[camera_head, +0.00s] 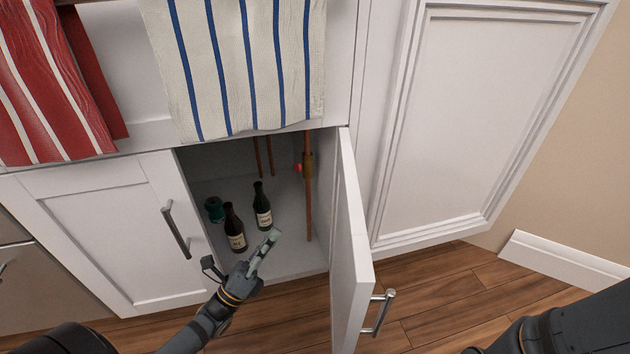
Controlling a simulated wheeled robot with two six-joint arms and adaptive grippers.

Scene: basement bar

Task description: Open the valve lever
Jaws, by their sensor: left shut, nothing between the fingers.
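The valve lever (298,168) looks like a small red handle on a brass valve body (308,165). The valve sits on a vertical copper pipe (309,210) inside the open cabinet, near its right side. My left gripper (271,238) is shut and empty at the cabinet opening, below and left of the valve and apart from it. Only a dark part of my right arm shows at the bottom right; its gripper is out of view.
Two dark bottles (234,228) (262,206) and a green object (214,209) stand on the cabinet floor. The right door (350,250) is swung open; the left door (115,225) is shut. Towels (240,60) hang above the opening.

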